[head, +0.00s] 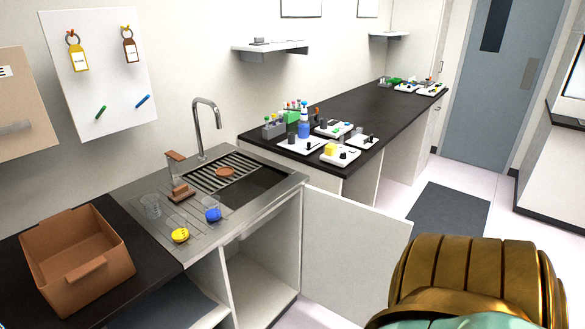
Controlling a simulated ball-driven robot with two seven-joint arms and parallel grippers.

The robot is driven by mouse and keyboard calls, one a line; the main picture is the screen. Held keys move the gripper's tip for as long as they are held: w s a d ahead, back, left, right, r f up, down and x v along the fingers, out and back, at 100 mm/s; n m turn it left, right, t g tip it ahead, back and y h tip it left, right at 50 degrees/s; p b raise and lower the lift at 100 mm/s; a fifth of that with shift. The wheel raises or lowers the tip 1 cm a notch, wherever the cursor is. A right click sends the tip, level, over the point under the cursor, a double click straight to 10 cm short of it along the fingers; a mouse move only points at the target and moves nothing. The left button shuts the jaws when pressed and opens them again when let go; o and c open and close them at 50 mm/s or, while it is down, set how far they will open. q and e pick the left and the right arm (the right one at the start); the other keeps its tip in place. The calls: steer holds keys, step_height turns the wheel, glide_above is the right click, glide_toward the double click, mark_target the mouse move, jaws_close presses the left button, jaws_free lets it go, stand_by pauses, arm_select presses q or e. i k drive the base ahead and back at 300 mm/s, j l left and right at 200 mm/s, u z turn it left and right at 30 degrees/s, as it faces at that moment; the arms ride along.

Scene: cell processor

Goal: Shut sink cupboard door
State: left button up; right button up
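The sink cupboard door (352,252) is a white panel. It stands wide open, swung out to the right from the right side of the cupboard below the sink. The cupboard's inside (262,262) is exposed, with a white floor and side walls. The steel sink (248,198) with its drainer is above it. Neither gripper shows in the head view. A gold and teal part at the bottom right looks like part of my arm, and it covers the floor to the right of the door.
A brown bin (78,262) stands on the dark counter at left. Cups and coloured lids lie on the drainer, below a tap (207,125). A dark counter (375,112) with several trays runs to the back. A dark mat (450,215) lies on open floor before a grey door (503,85).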

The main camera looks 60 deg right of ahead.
mark_target(352, 250)
steer(key=l+u, duration=0.2)
steer(key=l, duration=0.15)
steer(key=k+l+u, duration=0.2)
steer(key=l, duration=0.15)
steer(key=l+u, duration=0.25)
steer(key=k+l+u, duration=0.2)
steer(key=l, duration=0.2)
